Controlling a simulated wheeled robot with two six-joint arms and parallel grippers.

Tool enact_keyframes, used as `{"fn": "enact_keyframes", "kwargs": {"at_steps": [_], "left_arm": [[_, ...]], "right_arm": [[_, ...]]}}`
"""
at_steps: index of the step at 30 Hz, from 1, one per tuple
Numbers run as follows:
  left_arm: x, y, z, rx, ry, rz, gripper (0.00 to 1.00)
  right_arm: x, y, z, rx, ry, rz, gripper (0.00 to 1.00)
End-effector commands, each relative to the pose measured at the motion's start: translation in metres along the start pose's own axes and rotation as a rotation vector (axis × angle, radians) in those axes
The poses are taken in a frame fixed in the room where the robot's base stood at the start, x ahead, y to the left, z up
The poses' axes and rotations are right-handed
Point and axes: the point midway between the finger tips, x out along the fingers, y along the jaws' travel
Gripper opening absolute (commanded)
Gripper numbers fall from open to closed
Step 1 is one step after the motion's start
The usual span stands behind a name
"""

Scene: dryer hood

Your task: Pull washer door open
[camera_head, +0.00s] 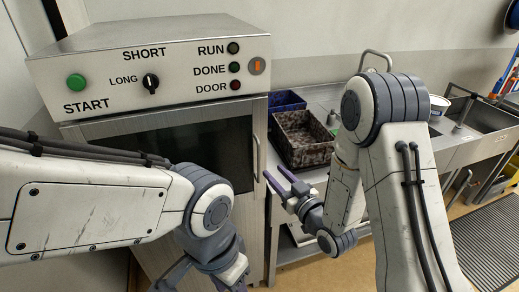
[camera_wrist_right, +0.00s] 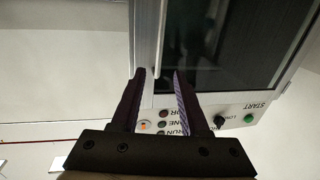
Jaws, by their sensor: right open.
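The washer door (camera_head: 192,148) is closed under the control panel, with a dark window and a pale vertical bar handle (camera_head: 256,150) at its right edge. My right gripper (camera_head: 275,180) is open and empty, just right of the handle's lower part. In the right wrist view the scene is upside down: the open fingers (camera_wrist_right: 160,75) point toward the door's edge, and the handle (camera_wrist_right: 161,40) lies roughly in line with the gap between them. Contact cannot be told. My left gripper (camera_head: 205,282) is low in front of the door, cut off by the bottom edge; its fingertips are hidden.
The panel (camera_head: 170,65) has a green START button, a knob and several lamps. Right of the machine a steel counter (camera_head: 320,98) holds a dark speckled crate (camera_head: 302,138) and a blue crate (camera_head: 285,101). A sink (camera_head: 487,118) and a floor mat (camera_head: 490,250) lie farther right.

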Motion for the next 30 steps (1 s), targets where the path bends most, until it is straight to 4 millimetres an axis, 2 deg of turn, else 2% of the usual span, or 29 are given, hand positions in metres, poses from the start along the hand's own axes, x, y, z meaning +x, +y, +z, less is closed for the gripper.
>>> {"fn": "enact_keyframes", "kwargs": {"at_steps": [5,12,18,24,30], "left_arm": [[-0.010,0.001,-0.001,0.000,0.000,0.000,0.50],[-0.032,0.002,-0.002,-0.001,0.000,0.000,0.50],[-0.044,0.003,-0.002,0.000,0.000,0.000,0.50],[-0.048,0.004,-0.003,0.001,0.000,0.000,0.50],[-0.047,0.003,-0.003,0.001,0.000,0.000,0.50]], "right_arm": [[0.014,0.002,-0.005,0.004,0.019,0.001,0.45],[0.059,0.001,-0.008,0.003,0.020,0.000,0.45],[0.089,0.001,-0.007,0.003,0.019,0.001,0.45],[0.102,0.002,-0.005,0.004,0.018,0.002,0.45],[0.103,0.002,-0.004,0.004,0.017,0.002,0.45]]}}
